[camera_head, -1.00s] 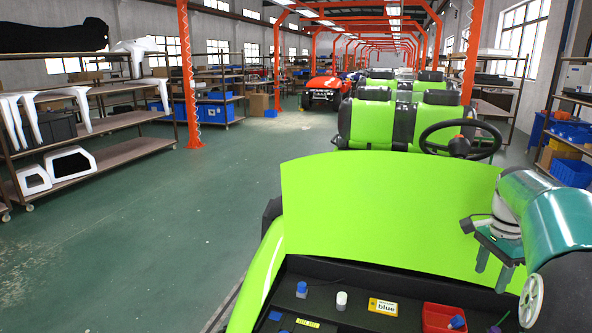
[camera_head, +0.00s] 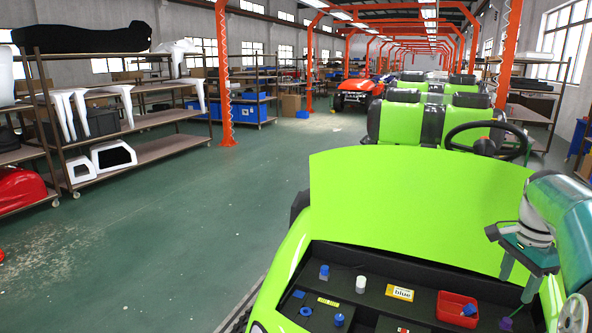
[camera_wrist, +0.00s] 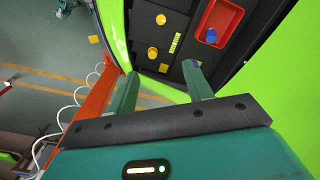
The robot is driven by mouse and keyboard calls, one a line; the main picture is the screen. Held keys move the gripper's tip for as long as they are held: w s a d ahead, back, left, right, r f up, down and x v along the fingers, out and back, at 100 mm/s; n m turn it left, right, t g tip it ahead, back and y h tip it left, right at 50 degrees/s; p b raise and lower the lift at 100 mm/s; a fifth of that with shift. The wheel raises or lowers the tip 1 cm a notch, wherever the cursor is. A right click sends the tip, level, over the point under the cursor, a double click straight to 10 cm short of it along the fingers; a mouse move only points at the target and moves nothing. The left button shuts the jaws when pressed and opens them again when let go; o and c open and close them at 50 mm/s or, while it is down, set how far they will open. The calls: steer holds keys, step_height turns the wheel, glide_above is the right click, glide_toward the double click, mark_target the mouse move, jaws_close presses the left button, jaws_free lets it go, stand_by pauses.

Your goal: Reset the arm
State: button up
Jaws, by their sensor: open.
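My arm is at the right of the head view, over the right side of the green cart (camera_head: 420,200). My gripper (camera_head: 518,277) is open, pointing down, with nothing between its fingers. It also shows in the wrist view (camera_wrist: 162,86), its two fingers spread apart above the cart's front edge. Below it is the cart's black front tray (camera_head: 390,322), holding a red bin (camera_head: 443,303) with a blue piece inside. A purple piece (camera_head: 506,324) lies close below the gripper, near the right fingertip in the wrist view (camera_wrist: 196,63).
A yellow "blue" label box (camera_head: 399,292), a white cap (camera_head: 360,284) and several blue pieces (camera_head: 324,272) sit in the tray. The upright green panel and steering wheel (camera_head: 487,139) stand behind. Shelves (camera_head: 150,150) line the left; the green floor between is clear.

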steer(key=a+r+n+t, duration=0.1)
steer(key=a+n, duration=0.1)
steer(key=a, duration=0.4)
steer(key=a+r+n, duration=0.2)
steer(key=a+n, duration=0.1)
steer(key=a, duration=0.3)
steer(key=s+a+f+n+t, duration=0.2)
steer(key=s+a+n, duration=0.4)
steer(key=a, duration=0.5)
steer(key=s+a+f+n+t, duration=0.2)
steer(key=s+a+n, duration=0.4)
steer(key=a, duration=0.5)
steer(key=s+f, duration=0.1)
steer(key=s, duration=0.1)
steer(key=shift+s+f+n, duration=0.15)
steer(key=shift+s+n, duration=0.15)
steer(key=shift+s, duration=0.05)
